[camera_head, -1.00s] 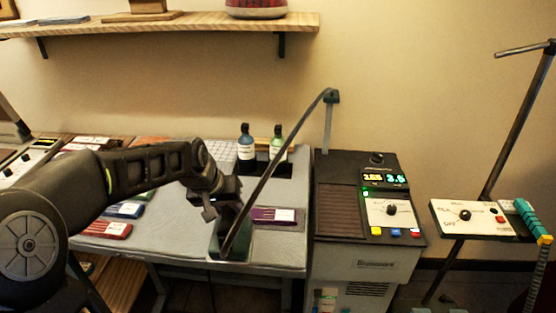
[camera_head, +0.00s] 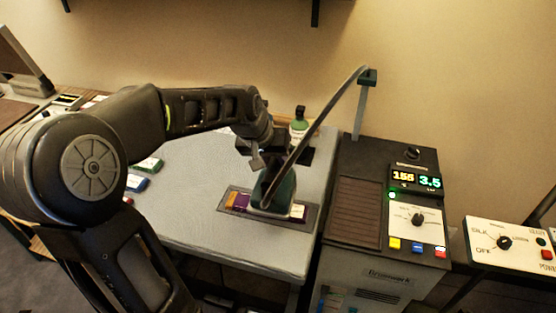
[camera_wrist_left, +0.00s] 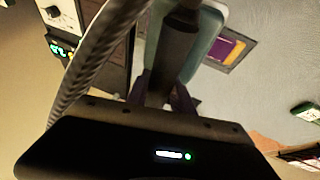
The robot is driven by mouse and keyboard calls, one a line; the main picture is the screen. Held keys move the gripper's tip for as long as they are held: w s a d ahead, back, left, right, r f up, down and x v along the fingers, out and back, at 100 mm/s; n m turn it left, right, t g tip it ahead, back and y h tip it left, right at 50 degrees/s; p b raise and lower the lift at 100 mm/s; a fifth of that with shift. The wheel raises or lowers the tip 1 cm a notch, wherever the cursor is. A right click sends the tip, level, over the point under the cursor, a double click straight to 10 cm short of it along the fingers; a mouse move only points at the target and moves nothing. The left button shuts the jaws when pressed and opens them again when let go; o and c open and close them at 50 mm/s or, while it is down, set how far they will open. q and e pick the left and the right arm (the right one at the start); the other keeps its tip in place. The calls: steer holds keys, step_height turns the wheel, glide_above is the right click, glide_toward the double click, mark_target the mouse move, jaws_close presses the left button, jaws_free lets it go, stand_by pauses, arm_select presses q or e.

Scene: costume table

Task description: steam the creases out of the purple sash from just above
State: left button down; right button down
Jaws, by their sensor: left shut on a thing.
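The purple sash (camera_head: 240,202) lies on a dark flat mat (camera_head: 229,213) on the grey table, with an orange patch at its left and a white label at its right. My left gripper (camera_head: 267,174) is shut on the dark handle of a green steam iron (camera_head: 286,190), whose hose rises to the right. The iron is over the sash and hides its middle; I cannot tell whether they touch. In the left wrist view the iron's pale teal edge (camera_wrist_left: 208,45) shows beside part of the purple sash (camera_wrist_left: 226,50). My right gripper is not in view.
The steam station (camera_head: 385,258) stands right of the table, with a lit display and a hose post (camera_head: 361,110). A white control box (camera_head: 500,243) is farther right. A green-capped bottle (camera_head: 299,122) stands behind the iron. Small green and blue packets (camera_head: 148,165) lie to the left.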

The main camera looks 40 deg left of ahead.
arm_select(q)
steer(key=shift+w, duration=0.1)
